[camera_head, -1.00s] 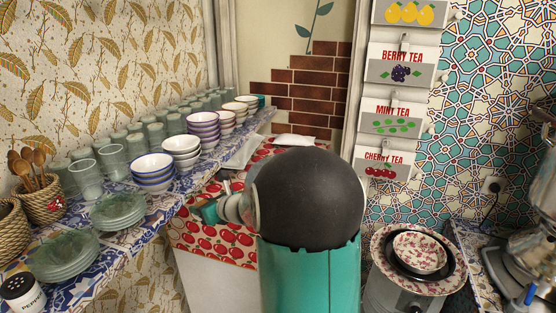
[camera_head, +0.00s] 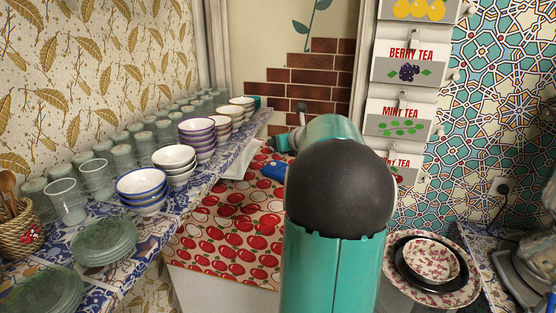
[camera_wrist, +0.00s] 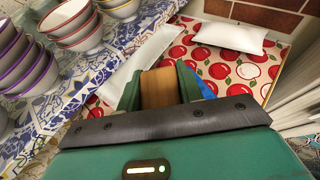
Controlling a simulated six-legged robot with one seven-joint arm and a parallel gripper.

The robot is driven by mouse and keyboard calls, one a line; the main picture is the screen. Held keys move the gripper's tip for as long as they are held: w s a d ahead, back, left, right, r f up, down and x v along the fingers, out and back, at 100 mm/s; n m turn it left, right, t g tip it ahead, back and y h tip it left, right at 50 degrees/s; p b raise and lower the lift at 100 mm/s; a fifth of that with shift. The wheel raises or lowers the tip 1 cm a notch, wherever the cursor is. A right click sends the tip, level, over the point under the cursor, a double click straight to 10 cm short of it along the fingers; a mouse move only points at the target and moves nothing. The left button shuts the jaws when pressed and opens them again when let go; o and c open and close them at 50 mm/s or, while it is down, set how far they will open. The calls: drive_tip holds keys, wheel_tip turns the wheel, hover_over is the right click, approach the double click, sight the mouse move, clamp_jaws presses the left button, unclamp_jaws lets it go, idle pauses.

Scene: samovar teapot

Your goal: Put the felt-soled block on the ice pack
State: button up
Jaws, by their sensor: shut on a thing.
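In the wrist view my gripper (camera_wrist: 160,76) has its two green fingers on either side of a tan block (camera_wrist: 158,92). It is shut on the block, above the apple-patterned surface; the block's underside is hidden. A blue thing (camera_wrist: 206,88) lies just right of the fingers, partly hidden; it also shows in the head view (camera_head: 274,171), beside my arm. A white pillow-like pack (camera_wrist: 232,36) lies farther back and another white pack (camera_wrist: 134,66) lies to the left. I cannot tell for certain which of these is the ice pack. My arm hides much of the head view.
A tiled shelf (camera_head: 190,200) with stacked bowls (camera_head: 174,160), glasses and plates (camera_head: 104,240) runs along the left. A brick-pattern wall (camera_head: 310,90) closes the back. Tea boxes (camera_head: 400,118) hang at the right. The front of the red apple-patterned surface (camera_head: 235,235) is clear.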

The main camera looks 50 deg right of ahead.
hover_over(279, 166)
wheel_tip(279, 166, down, 7)
drive_tip(key=shift+s+f, duration=0.1)
drive_tip(key=f, duration=0.3)
drive_tip(key=shift+w+d+f, duration=0.1)
drive_tip(key=shift+w+d, duration=0.1)
drive_tip(key=shift+d, duration=0.05)
drive_tip(key=shift+f, duration=0.2)
drive_tip(key=shift+f, duration=0.15)
drive_tip(key=o, duration=1)
drive_tip(key=shift+r, duration=0.2)
drive_tip(key=v, duration=1.2)
